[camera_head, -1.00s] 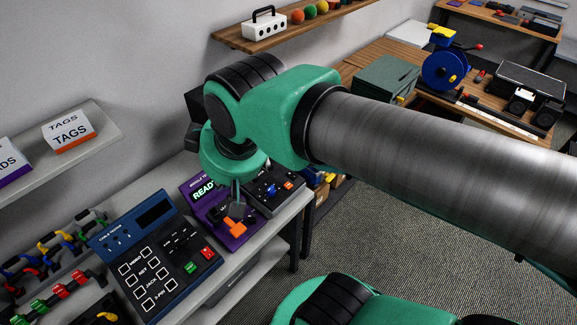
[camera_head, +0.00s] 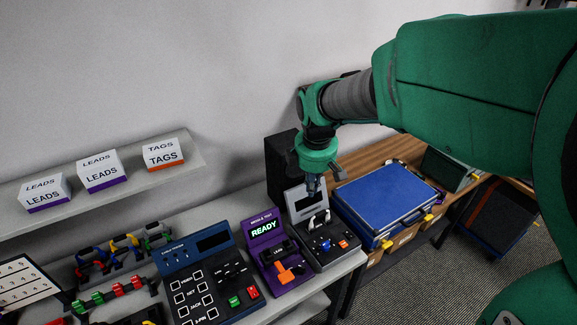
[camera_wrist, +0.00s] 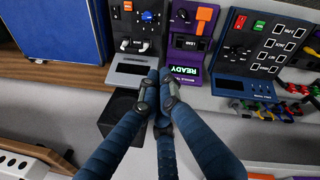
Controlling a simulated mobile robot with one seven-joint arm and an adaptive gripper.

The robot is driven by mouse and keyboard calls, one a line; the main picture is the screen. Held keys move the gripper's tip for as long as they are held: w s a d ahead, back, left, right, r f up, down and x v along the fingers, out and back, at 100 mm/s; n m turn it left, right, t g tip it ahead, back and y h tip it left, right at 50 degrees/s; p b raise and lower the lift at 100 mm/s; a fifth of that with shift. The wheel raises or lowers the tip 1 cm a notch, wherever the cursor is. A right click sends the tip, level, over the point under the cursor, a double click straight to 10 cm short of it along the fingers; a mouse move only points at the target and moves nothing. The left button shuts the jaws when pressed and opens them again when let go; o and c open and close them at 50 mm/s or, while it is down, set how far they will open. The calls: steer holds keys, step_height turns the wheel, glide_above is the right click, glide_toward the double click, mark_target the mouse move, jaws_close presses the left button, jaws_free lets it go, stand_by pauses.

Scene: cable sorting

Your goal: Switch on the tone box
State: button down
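A dark grey box with a grey-framed screen, white plugs, a blue knob and an orange button is likely the tone box (camera_head: 318,258), though I cannot read its label. It stands at the right end of the bench and shows at the top of the wrist view (camera_wrist: 127,28). Its screen looks blank.
A purple module tester (camera_head: 268,262) reading READY stands just left, with an orange lever. A blue panel with keys (camera_head: 190,262) is further left. A black speaker-like box (camera_head: 279,165) stands behind. A blue case (camera_head: 385,195) lies to the right. A shelf (camera_head: 120,185) holds label boxes.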

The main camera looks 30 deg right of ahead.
steer(key=w+d+f+n+g+p, duration=0.2)
steer(key=d+f+n, duration=0.3)
steer(key=d+f, duration=0.45)
steer(key=n+g+y+p, duration=0.1)
steer(key=n+p, duration=0.1)
steer(key=n, duration=0.2)
glide_above(350, 235)
steer(key=w, duration=0.2)
step_height(350, 235, down, 8)
steer(key=r, duration=0.1)
steer(key=shift+w+d+f, duration=0.1)
steer(key=shift+w+f, duration=0.05)
steer(key=shift+f, duration=0.15)
steer(key=shift+f, duration=0.15)
steer(key=f, duration=0.4)
steer(key=s+f, duration=0.1)
steer(key=f, duration=0.8)
steer(key=shift+s+f, duration=0.3)
steer(key=shift+s, duration=0.05)
steer(key=shift+f, duration=0.1)
steer(key=shift+s+f+t+b, duration=0.15)
steer(key=shift+f+t+b, duration=0.05)
steer(key=shift+t+b, duration=0.4)
steer(key=shift+s+f+t+b, duration=0.25)
steer(key=shift+t+b, duration=0.25)
steer(key=shift+b, duration=0.25)
